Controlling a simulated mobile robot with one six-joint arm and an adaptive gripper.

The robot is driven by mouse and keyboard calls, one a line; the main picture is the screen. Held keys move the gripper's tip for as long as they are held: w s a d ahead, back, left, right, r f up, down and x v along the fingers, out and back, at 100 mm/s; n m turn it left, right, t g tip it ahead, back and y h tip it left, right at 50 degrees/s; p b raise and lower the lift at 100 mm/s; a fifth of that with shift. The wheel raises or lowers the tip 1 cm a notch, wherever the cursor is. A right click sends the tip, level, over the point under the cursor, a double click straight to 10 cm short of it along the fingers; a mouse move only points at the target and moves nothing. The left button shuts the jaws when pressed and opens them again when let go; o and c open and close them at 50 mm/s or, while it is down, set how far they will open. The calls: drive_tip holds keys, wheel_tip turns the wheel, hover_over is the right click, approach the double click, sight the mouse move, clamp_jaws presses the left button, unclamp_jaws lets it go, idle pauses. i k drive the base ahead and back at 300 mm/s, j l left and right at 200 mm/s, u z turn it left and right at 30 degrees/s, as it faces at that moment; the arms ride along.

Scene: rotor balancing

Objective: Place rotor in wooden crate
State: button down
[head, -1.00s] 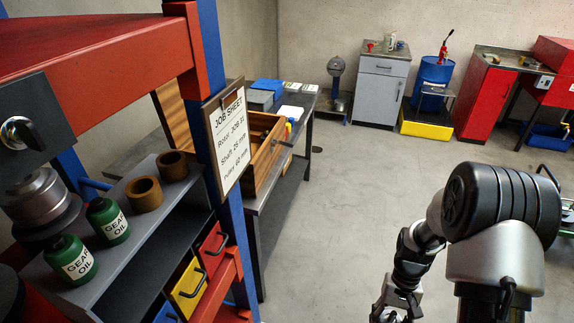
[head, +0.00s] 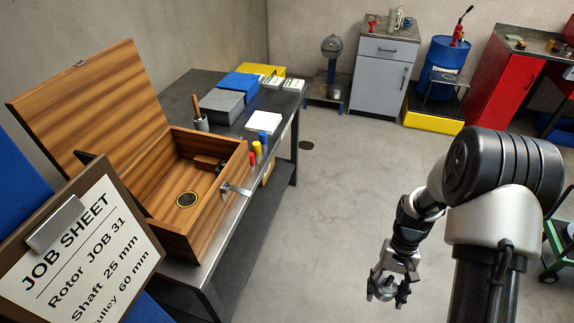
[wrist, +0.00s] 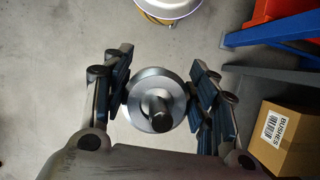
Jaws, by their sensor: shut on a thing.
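The wooden crate (head: 210,243) stands on the dark bench at the left in the head view, its lid (head: 95,115) swung open. My gripper (head: 385,290) hangs over open floor to the right of the bench, apart from the crate. In the wrist view it is shut on the rotor (wrist: 156,100), a round silver metal body with a shaft end facing the camera. In the head view the rotor is hard to make out.
The bench (head: 180,87) also carries grey and blue boxes, a white pad (head: 263,122) and red, yellow and blue markers. A job sheet board (head: 85,255) stands close at lower left. A cardboard box (wrist: 285,138) lies at right in the wrist view. The middle floor is clear.

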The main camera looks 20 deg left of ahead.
sight(187, 199)
drive_tip(key=i+u, duration=0.45)
drive_tip(key=i+l+u, duration=0.2)
drive_tip(key=u, duration=0.25)
drive_tip(key=i, duration=0.05)
